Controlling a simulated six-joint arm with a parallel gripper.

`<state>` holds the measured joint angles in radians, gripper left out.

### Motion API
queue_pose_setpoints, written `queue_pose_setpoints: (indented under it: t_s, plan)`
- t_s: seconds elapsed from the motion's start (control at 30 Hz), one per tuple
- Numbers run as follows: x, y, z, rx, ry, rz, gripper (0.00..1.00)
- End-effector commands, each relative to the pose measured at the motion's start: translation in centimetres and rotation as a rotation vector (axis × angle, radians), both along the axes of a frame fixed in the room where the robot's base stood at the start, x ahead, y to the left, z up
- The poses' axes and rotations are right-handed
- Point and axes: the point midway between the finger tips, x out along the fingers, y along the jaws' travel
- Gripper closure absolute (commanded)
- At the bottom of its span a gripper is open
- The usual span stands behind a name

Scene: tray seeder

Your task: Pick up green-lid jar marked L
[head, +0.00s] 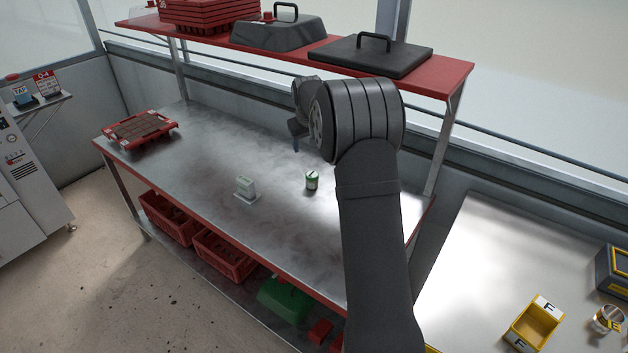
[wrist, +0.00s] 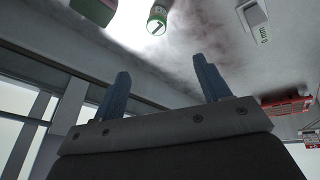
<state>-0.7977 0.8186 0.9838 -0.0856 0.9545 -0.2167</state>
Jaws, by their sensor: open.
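The green-lid jar (head: 312,180) stands upright on the steel bench, right of the middle in the head view. It also shows at the top of the wrist view (wrist: 157,20), where its green lid carries a white mark that looks like an L. My gripper (wrist: 163,82) is open and empty, with its two blue fingers apart and the jar beyond them. In the head view only a blue fingertip of my gripper (head: 296,144) shows, above the bench and behind the jar. The rest of the gripper is hidden by my arm.
A small white block-like holder (head: 246,189) stands left of the jar. A red tray with brown cells (head: 141,129) lies at the bench's left end. A red shelf (head: 452,77) with dark lids runs above the back. Bare steel surrounds the jar.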

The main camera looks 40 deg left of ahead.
Motion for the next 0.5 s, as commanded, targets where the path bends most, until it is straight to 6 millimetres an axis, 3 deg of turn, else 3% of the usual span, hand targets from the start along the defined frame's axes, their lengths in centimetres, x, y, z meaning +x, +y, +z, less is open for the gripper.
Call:
queue_pose_setpoints:
  t_s: [0.1,0.2,0.5]
  plan:
    - [1.2,0.3,-3.3,0.067,0.053,-0.179,0.31]
    - [1.8,0.5,-4.9,0.107,0.082,-0.282,0.31]
    - [3.0,1.2,-8.7,0.132,0.102,-0.352,0.31]
